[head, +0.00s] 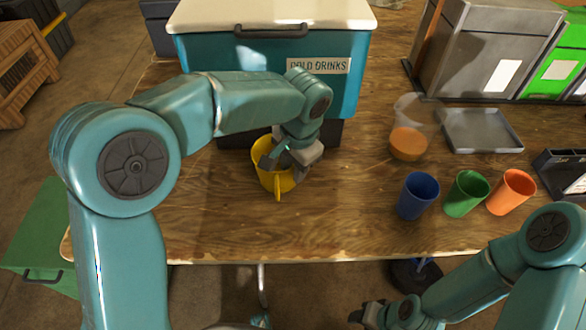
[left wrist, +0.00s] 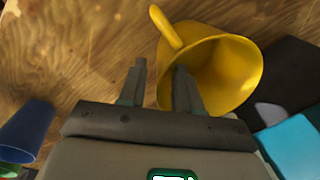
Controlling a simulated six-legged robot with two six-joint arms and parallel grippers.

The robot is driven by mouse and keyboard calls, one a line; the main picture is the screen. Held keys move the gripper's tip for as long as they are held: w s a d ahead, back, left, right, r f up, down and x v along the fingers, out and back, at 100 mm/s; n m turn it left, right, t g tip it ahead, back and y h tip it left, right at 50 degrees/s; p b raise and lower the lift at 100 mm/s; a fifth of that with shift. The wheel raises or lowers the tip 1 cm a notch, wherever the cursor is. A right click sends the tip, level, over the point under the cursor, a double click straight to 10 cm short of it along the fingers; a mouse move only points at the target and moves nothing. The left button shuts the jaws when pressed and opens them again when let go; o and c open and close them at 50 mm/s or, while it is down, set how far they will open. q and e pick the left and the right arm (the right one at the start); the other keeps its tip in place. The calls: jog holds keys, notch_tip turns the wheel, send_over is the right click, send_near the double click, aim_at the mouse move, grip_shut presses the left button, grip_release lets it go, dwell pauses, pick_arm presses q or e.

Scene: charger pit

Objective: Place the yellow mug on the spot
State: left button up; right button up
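The yellow mug (head: 268,180) stands on the wooden table in front of the teal cooler, its handle toward the table's front edge. In the left wrist view the mug (left wrist: 238,80) shows its open mouth, with the handle at upper left. My left gripper (head: 285,160) is at the mug's rim. Its fingers (left wrist: 160,80) are apart: one overlaps the mug's mouth and the other is outside, with the near wall between them and a gap on the outer side. My right gripper (head: 368,314) is low, off the table's front edge; its fingers are unclear. I cannot make out a marked spot.
The teal cooler (head: 350,85) labelled "COLD DRINKS" stands behind the mug. Blue (head: 417,197), green (head: 466,194) and orange (head: 511,192) cups stand at right. A clear cup with orange drink (head: 408,142) and a grey tray (head: 482,131) are behind them. Table between mug and blue cup is clear.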

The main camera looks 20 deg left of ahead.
pick_arm(q)
notch_tip(320, 180, up, 10)
jog(key=d+p, duration=0.1)
jog(key=shift+s+p, duration=0.35)
jog(key=shift+p, duration=0.05)
jog(key=shift+r, duration=0.15)
